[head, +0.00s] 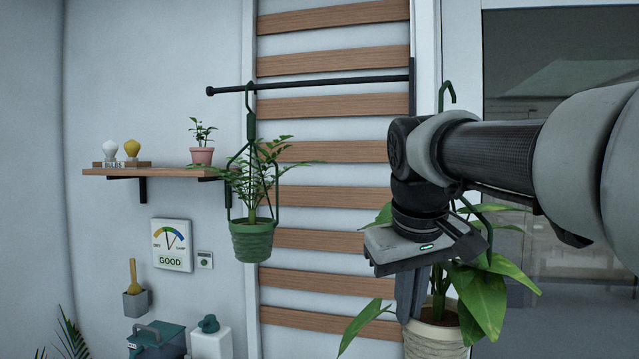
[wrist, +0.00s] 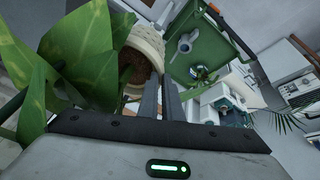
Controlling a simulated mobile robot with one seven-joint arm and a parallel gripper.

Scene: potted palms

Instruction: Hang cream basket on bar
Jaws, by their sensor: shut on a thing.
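The cream basket (head: 435,342) holds a broad-leaved plant and is at the lower right of the head view. Its green hook (head: 446,95) rises behind my arm, right of the bar's right end and apart from it. My gripper (head: 408,305) points down and is shut at the basket's left side. In the wrist view my fingers (wrist: 162,88) meet the cream basket's rim (wrist: 148,35); I cannot tell whether they pinch rim or hanger. The dark bar (head: 330,84) runs level across the wooden slats. My arm hides the middle of the hanger.
A green basket (head: 251,242) with a fern hangs from the bar, left of its middle. The bar is clear to its right. A wall shelf (head: 150,172) holds a pink pot (head: 202,157) and bulbs. A green tray (wrist: 205,60) shows below in the wrist view.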

